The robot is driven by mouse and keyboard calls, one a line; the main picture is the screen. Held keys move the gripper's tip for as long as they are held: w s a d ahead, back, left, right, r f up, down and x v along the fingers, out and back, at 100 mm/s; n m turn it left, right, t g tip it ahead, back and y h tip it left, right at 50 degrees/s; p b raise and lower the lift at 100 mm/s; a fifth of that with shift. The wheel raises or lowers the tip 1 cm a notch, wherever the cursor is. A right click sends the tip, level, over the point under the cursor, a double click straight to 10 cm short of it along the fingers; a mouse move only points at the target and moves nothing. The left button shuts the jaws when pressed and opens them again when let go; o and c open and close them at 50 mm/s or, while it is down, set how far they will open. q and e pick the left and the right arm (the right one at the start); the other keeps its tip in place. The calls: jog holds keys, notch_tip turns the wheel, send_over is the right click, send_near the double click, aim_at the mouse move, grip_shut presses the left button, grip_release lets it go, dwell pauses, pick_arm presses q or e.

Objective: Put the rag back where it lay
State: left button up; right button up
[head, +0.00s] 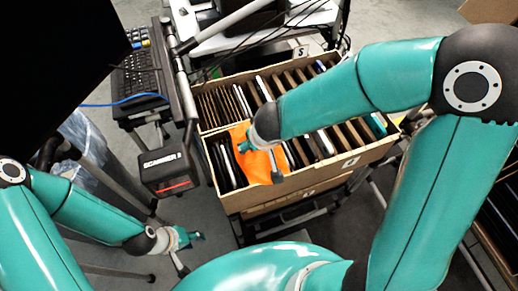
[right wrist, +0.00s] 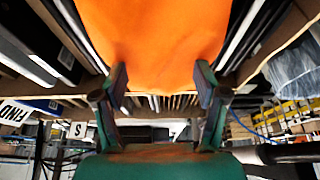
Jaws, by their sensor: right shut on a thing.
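The orange rag (head: 256,166) is at the left part of the open carton (head: 290,193), over the upright files and down to the near wall. My right gripper (head: 247,146) is at the rag's upper part and partly hides it. I cannot tell whether the rag's underside rests on the files. My left gripper (head: 188,238) is low at the left, above the floor, away from the carton; its jaws are too small to read.
The carton's several files and dividers (head: 225,103) stand in rows. A black scanner (head: 166,171) is left of the carton, with a keyboard (head: 137,75) and blue cable behind it. A white shelf (head: 250,37) with cables is at the back. Grey floor (head: 215,260) shows at the front left.

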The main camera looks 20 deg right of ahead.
jog(key=shift+f, duration=0.75)
pick_arm(q)
jog(key=shift+f, duration=0.5)
pick_arm(e)
jog(key=shift+r, duration=0.15)
jog(key=shift+c, duration=0.4)
jog(key=o, duration=1.1)
pick_arm(q)
jog(key=shift+r, duration=0.1)
pick_arm(e)
jog(key=shift+r, duration=0.1)
pick_arm(q)
notch_tip(320, 180, up, 7)
jog(key=p, duration=0.7)
jog(key=shift+r, duration=0.15)
pick_arm(e)
jog(key=v, duration=1.1)
jog(key=shift+s+r, duration=0.2)
jog(key=shift+r, duration=0.15)
